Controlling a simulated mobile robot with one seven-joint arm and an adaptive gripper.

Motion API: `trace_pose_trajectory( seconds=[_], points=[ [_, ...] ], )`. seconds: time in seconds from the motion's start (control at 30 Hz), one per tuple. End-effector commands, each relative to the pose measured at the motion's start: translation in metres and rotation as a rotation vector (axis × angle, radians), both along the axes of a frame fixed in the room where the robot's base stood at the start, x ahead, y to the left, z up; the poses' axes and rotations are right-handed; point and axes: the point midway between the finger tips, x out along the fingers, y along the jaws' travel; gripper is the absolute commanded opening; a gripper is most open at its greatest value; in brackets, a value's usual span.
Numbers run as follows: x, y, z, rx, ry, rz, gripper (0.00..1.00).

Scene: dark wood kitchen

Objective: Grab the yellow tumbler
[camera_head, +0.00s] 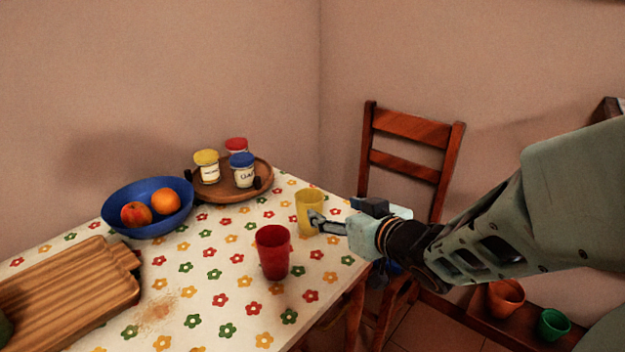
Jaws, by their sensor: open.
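The yellow tumbler (308,205) stands upright on the flowered tablecloth, near the table's far right edge. My gripper (318,222) comes in from the right, at the tumbler's right side. It is open. One finger shows against the tumbler's lower right side and hides part of it. I cannot tell whether the finger touches it, and the other finger is not clearly seen.
A red tumbler (273,252) stands close in front. A round wooden tray (262,178) with several jars and a blue bowl (122,218) of fruit are behind and left. Wooden boards (70,295) lie at left. A chair (412,135) stands behind the gripper.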

Motion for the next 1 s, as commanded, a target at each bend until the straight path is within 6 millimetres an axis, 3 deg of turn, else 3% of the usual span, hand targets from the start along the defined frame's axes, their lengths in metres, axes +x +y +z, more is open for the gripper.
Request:
trace_pose_trajectory(
  seconds=[0.17, 0.77, 1.0],
  points=[
    [-0.008, 0.008, -0.012, -0.018, 0.028, 0.024, 0.65],
    [0.036, 0.034, -0.036, -0.018, 0.024, 0.021, 0.65],
    [0.061, 0.053, -0.053, -0.019, 0.024, 0.02, 0.65]
  ],
)
